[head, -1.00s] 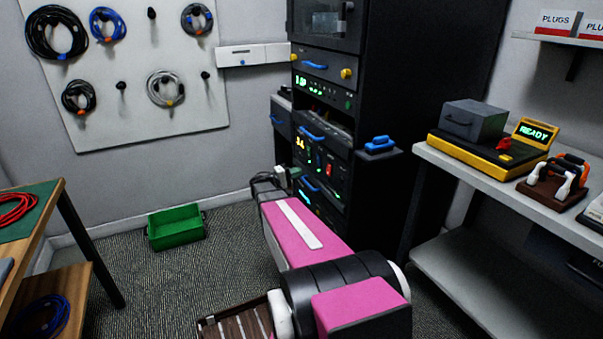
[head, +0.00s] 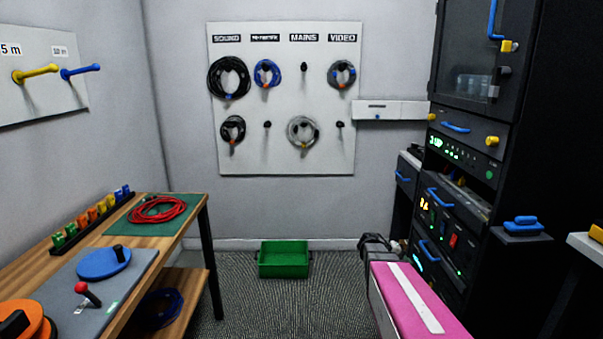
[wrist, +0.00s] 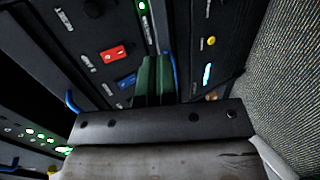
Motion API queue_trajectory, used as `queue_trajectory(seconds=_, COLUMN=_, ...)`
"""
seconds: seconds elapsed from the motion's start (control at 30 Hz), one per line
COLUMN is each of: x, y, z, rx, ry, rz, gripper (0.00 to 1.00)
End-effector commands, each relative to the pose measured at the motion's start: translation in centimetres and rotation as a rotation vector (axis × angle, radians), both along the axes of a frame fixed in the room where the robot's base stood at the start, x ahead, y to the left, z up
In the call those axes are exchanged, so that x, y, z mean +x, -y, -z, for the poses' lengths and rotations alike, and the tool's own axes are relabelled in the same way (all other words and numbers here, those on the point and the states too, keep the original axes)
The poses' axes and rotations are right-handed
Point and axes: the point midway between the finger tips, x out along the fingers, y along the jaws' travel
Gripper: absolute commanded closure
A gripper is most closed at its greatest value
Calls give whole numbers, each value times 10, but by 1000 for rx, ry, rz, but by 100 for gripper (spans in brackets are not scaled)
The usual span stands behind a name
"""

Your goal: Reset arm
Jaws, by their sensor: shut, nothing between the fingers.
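My gripper shows in the wrist view (wrist: 154,82), with its two green fingers together and nothing between them. It points toward the lower front of the black equipment rack (head: 520,140). A red switch (wrist: 115,52) and a blue switch (wrist: 126,80) on the rack face show beyond and left of the fingers. In the head view my pink arm reaches in from the lower right, and its end is beside the rack's lower units. The fingers are hard to make out in that view.
A green crate (head: 284,262) stands on the carpet below the pegboard (head: 285,160) with its hanging cable coils. A wooden bench (head: 150,262) on the left holds a red cable (head: 158,209) on a green mat. The carpet between bench and arm is clear.

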Motion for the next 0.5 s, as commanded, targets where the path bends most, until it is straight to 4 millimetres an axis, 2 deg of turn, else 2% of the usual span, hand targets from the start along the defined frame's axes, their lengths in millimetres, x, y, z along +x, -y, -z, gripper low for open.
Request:
queue_trajectory(seconds=0.03, x=-19, y=-15, z=5, rx=87, ry=-1, rz=2, gripper=100)
queue_trajectory(seconds=0.17, x=-48, y=-56, z=22, rx=320, ry=1, rz=4, gripper=100)
queue_trajectory(seconds=0.3, x=-78, y=-106, z=34, rx=572, ry=12, rz=-1, gripper=100)
queue_trajectory(seconds=0.5, x=-112, y=-174, z=36, rx=891, ry=42, rz=-12, gripper=100)
